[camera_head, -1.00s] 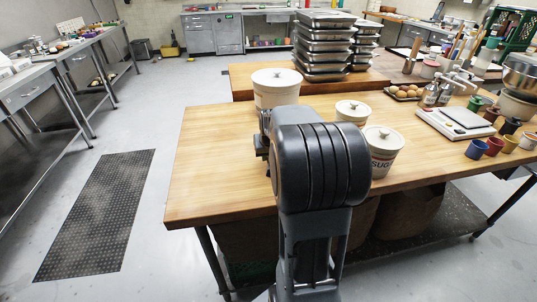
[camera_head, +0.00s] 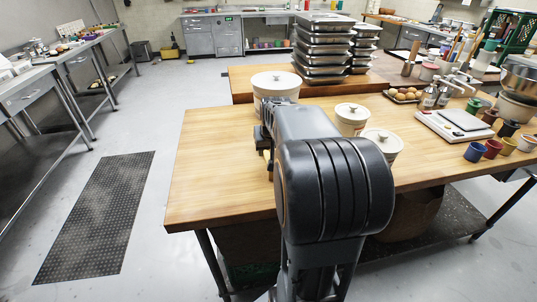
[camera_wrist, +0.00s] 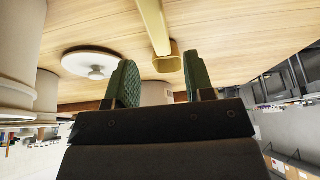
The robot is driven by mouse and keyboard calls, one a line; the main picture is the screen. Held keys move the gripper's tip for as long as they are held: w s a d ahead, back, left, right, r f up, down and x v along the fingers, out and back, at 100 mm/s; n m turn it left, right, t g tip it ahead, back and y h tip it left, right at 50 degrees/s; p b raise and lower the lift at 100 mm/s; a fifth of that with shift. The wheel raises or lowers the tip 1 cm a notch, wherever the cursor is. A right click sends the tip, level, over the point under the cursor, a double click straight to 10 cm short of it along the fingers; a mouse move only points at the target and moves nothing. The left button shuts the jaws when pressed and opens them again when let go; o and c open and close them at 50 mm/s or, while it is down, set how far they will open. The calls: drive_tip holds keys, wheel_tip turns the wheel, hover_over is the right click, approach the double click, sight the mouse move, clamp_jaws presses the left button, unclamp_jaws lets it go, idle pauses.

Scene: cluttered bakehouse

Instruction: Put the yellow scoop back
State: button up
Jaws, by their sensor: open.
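The yellow scoop (camera_wrist: 153,25) shows in the wrist view as a long strip with a hollow, squared end pointing toward my gripper. It appears to lie on the wooden tabletop. A small part of it (camera_head: 268,155) seems to show beside my arm in the head view; the rest is hidden. My gripper (camera_wrist: 160,76) is open, its two green-padded fingers apart. The scoop's near end shows in the gap between the fingertips, nearer the right one. I cannot tell whether it is between the pads or just beyond them. My arm hides most of the gripper in the head view.
Two smaller lidded crocks (camera_head: 352,119) (camera_head: 384,142) stand to the right. In the wrist view, a white knobbed lid (camera_wrist: 90,62) is left of the scoop. The table's left part (camera_head: 215,160) is clear.

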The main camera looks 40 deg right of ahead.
drive_tip(key=d+v, duration=0.1)
drive_tip(key=v, duration=0.4)
drive_tip(key=s+a+f+n+y, duration=0.1)
drive_tip(key=s+a+f, duration=0.3)
drive_tip(key=a, duration=0.7)
drive_tip(key=s+a+f+n+g+y, duration=0.1)
drive_tip(key=s+a+f+n, duration=0.3)
drive_tip(key=s+a, duration=0.3)
drive_tip(key=a, duration=0.3)
drive_tip(key=shift+a, duration=0.4)
drive_tip(key=shift+s, duration=0.1)
wheel_tip(320, 180, up, 9)
drive_tip(key=p, duration=0.8)
drive_tip(key=shift+s, duration=0.15)
drive_tip(key=shift+c, duration=0.4)
